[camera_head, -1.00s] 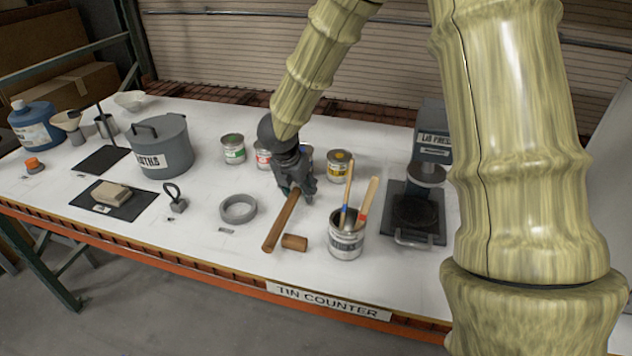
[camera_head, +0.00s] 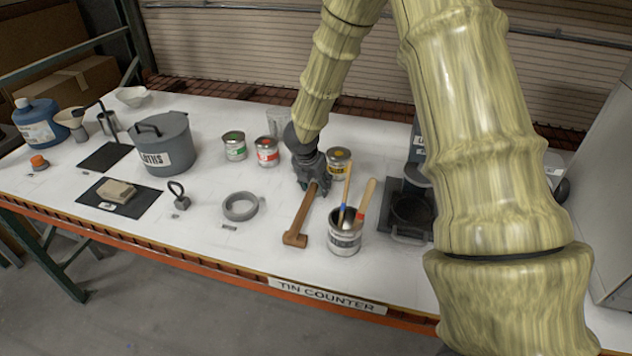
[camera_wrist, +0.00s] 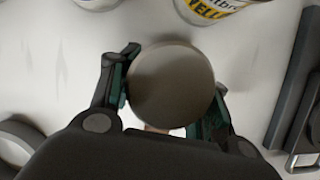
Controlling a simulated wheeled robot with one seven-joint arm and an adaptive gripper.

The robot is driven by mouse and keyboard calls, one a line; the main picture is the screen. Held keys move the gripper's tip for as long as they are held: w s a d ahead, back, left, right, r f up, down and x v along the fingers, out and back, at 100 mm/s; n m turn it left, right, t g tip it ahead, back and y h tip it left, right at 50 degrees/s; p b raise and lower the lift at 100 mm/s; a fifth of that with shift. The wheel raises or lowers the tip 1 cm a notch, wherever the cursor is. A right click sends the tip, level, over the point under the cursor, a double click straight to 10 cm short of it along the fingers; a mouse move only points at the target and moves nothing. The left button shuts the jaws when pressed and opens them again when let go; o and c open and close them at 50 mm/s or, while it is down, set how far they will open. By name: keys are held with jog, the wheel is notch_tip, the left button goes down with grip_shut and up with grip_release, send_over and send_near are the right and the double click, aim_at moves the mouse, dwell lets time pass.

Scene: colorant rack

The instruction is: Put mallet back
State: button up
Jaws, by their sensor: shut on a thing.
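My gripper (camera_head: 311,178) is over the counter, between the red-labelled tin and the tin with brushes. It is shut on the mallet, whose round grey-brown head (camera_wrist: 170,85) sits between the fingers in the wrist view. The mallet's brown wooden handle (camera_head: 303,210) runs from my gripper toward the counter's front edge. A small brown block (camera_head: 295,240) lies at the handle's free end; the two overlap in the picture, and I cannot tell whether they touch. The head is mostly hidden by my gripper in the head view.
A tin with brushes (camera_head: 345,240) stands right of the handle. The yellow-labelled tin (camera_head: 339,162) and red-labelled tin (camera_head: 267,151) stand behind. A grey ring (camera_head: 240,207) lies left, and a lab press (camera_head: 408,210) right. The counter (camera_head: 235,275) is clear near its front edge.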

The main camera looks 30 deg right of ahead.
jog(key=shift+s+d, duration=0.1)
jog(key=shift+f, duration=0.2)
jog(key=o, duration=1.5)
jog(key=shift+c, duration=0.2)
jog(key=shift+r, duration=0.1)
jog(key=shift+r, duration=0.2)
jog(key=shift+b+v, duration=1)
jog(key=shift+v, duration=4.9)
